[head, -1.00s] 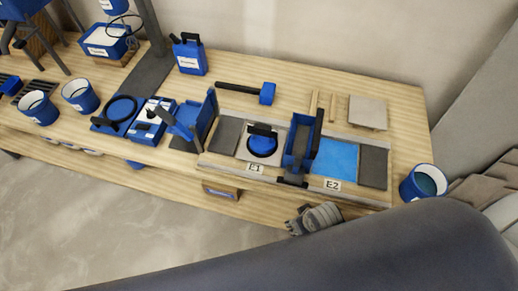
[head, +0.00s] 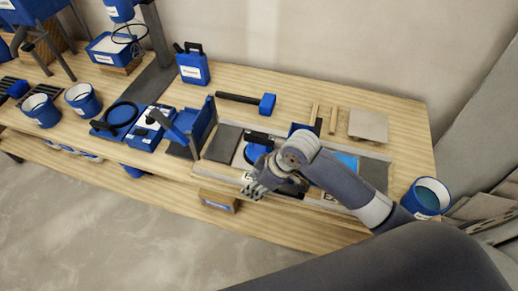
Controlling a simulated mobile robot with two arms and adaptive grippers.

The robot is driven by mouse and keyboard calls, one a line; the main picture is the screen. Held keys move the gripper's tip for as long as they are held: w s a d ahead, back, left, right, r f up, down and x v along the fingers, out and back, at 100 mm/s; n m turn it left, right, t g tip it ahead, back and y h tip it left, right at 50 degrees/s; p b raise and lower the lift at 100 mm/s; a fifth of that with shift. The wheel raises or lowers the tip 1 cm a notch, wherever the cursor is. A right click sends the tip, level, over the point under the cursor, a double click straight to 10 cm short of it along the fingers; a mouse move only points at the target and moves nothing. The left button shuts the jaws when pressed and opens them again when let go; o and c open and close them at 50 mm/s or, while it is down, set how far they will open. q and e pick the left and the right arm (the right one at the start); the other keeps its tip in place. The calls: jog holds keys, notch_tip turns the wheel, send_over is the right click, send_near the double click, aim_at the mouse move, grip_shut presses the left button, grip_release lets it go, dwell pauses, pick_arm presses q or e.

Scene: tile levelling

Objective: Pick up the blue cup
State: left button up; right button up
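A round blue suction cup (head: 253,153) with a black handle sits on the tile at E1, on the bench. My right gripper (head: 256,187) is at the front edge of the tile bed, just in front of the cup in the picture. Its fingers are small and dark, and I cannot tell whether they are open or shut. No hold on the cup shows. My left gripper is not in view.
Blue buckets stand at the left (head: 82,100) and at the right end (head: 427,197) of the bench (head: 330,85). A blue-headed mallet (head: 267,104) lies behind the tile bed. A blue upright tool (head: 199,122) stands left of the cup. A loose tile (head: 368,125) lies back right.

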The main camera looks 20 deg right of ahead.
aim_at(262, 135)
jog(key=shift+n+g, duration=0.3)
jog(key=shift+n, duration=0.5)
jog(key=w+d+r, duration=0.3)
jog(key=w, duration=0.1)
jog(key=w+d+r, duration=0.2)
jog(key=w+d, duration=0.1)
jog(key=w, duration=0.1)
jog(key=w+d+r, duration=0.3)
jog(key=w, duration=0.1)
jog(key=shift+w+d+r, duration=0.25)
jog(key=shift+r, duration=0.05)
jog(key=x, duration=0.5)
jog(key=shift+w+f, duration=0.1)
jog(key=shift+w+x, duration=0.1)
jog(key=shift+x, duration=1.25)
jog(key=shift+w+x, duration=0.15)
jog(key=shift+x, duration=1.15)
jog(key=shift+a, duration=0.1)
grip_shut()
